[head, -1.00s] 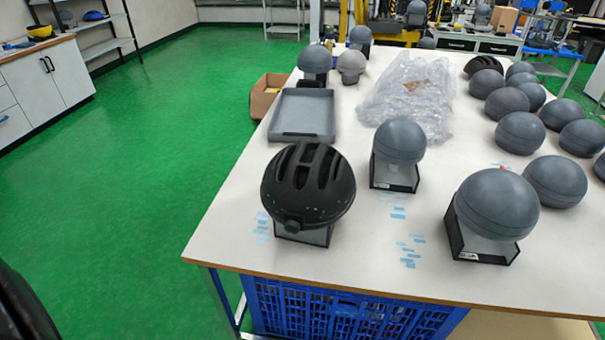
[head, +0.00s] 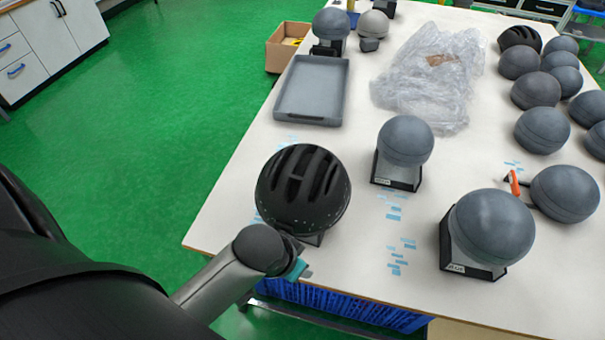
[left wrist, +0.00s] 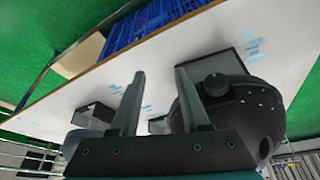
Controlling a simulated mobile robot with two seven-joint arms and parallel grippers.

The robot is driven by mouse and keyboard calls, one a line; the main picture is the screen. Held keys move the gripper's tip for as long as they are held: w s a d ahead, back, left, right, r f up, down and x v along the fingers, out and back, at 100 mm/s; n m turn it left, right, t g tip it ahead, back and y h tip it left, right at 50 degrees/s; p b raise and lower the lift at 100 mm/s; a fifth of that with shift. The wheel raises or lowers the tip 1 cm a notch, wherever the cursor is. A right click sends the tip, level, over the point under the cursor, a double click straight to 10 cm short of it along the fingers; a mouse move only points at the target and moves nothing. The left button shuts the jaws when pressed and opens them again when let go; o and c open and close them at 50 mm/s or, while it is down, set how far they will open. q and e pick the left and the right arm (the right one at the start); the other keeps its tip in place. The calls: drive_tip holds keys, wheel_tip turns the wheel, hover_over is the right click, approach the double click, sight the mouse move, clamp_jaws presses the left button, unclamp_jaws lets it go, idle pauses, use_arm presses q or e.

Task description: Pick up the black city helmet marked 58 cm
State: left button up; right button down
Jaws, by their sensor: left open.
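A black helmet with long vents (head: 303,188) sits on a small stand near the table's front left corner; no size mark is legible on it. In the left wrist view the helmet (left wrist: 245,112) fills the right side, with a round knob on its rim. My left gripper (head: 298,268) is at the helmet's near side, mostly hidden by my own wrist in the head view. In the left wrist view its two fingers (left wrist: 160,90) are apart with nothing gripped between them; the helmet lies beside and partly behind the right finger. My right gripper is not seen.
Grey headforms on stands (head: 405,141) (head: 492,228) stand right of the helmet. A grey tray (head: 311,91) and clear plastic wrap (head: 430,80) lie behind. Another black helmet (head: 519,38) and several grey domes are at the back right. A blue crate (head: 340,305) is under the table.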

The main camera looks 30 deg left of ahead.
use_arm(q)
drive_tip(key=w+r+t+p, duration=0.1)
drive_tip(key=w+r, duration=0.3)
drive_tip(key=r, duration=0.4)
drive_tip(key=n, duration=0.4)
approach(294, 157)
drive_tip(key=shift+w+d+f+y, duration=0.1)
drive_tip(key=shift+w+f+y, duration=0.15)
drive_tip(key=shift+f, duration=0.3)
drive_tip(key=shift+w+d+f+y, duration=0.15)
drive_tip(key=shift+w+f, duration=0.2)
drive_tip(key=shift+f, duration=0.2)
drive_tip(key=shift+x, duration=2.75)
drive_tip(key=shift+d, duration=0.15)
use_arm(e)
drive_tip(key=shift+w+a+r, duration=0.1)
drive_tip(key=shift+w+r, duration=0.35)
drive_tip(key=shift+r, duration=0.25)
use_arm(q)
clamp_jaws()
